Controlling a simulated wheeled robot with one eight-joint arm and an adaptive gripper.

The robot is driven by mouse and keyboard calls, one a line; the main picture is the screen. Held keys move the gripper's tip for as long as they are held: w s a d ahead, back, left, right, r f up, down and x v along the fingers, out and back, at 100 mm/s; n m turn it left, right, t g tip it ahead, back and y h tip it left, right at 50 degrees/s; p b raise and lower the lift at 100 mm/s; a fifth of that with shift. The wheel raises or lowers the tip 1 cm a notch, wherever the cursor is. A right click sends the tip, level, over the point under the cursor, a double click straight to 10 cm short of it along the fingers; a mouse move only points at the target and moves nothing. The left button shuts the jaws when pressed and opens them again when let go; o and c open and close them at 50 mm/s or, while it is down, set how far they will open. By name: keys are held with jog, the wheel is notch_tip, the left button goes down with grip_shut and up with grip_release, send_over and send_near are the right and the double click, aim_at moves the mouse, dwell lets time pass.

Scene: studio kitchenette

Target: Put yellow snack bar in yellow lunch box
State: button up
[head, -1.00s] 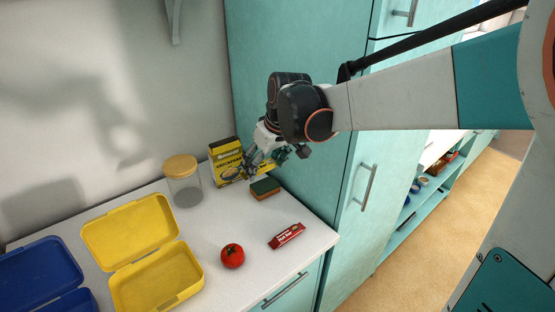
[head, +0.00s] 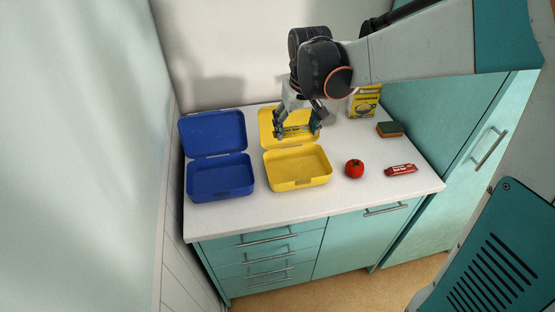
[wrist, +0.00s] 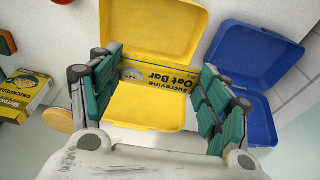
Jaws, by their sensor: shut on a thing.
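The yellow snack bar, labelled "Oat Bar" (wrist: 160,76), is held crosswise between the green finger pads of my gripper (wrist: 158,88). In the head view the bar (head: 296,130) shows in front of the raised lid of the yellow lunch box. My gripper (head: 298,128) is shut on the bar, above the back part of the lunch box. The yellow lunch box (head: 297,180) stands open on the counter, with its empty tray at the front and its lid behind. It also shows beyond the bar in the wrist view (wrist: 150,25).
An open blue lunch box (head: 220,178) stands to the left. A tomato (head: 354,169) and a red bar (head: 401,170) lie to the right. A sponge (head: 390,129), a yellow chickpea box (head: 364,102) and a partly hidden jar (head: 330,112) are at the back right.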

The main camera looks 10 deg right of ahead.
aim_at(293, 179)
jog(key=s+b+x, duration=0.1)
jog(key=x, duration=0.5)
jog(key=s+b+x, duration=0.1)
jog(key=b+x, duration=0.1)
jog(key=x, duration=0.5)
jog(key=s+b+x, duration=0.1)
jog(key=b+x, duration=0.1)
jog(key=x, duration=0.4)
jog(key=shift+s+f, duration=0.4)
jog(key=shift+f, duration=0.15)
jog(key=shift+r, duration=0.1)
jog(key=o, duration=0.6)
jog(key=shift+f, duration=0.2)
jog(key=o, duration=0.4)
jog(key=shift+o, duration=0.2)
jog(key=shift+r, duration=0.1)
